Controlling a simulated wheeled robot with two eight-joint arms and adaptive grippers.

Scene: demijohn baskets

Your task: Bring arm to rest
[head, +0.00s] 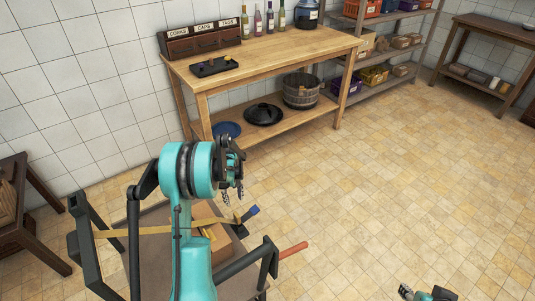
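My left arm comes up from the bottom of the head view, teal with black joints, and is folded upward. My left gripper (232,197) hangs from its top with the fingers pointing down. The two fingers are apart, with nothing visible between them. My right gripper (428,293) shows only in part at the bottom edge, right of the middle, low over the tiled floor. Whether its fingers are open or shut cannot be made out.
A cart (158,221) with a dark frame stands under my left arm, partly hidden by it. A wooden workbench (290,46) stands by the wall, with a labelled box (203,40), bottles and a slatted tub (300,91). Shelves stand behind. The floor at right is clear.

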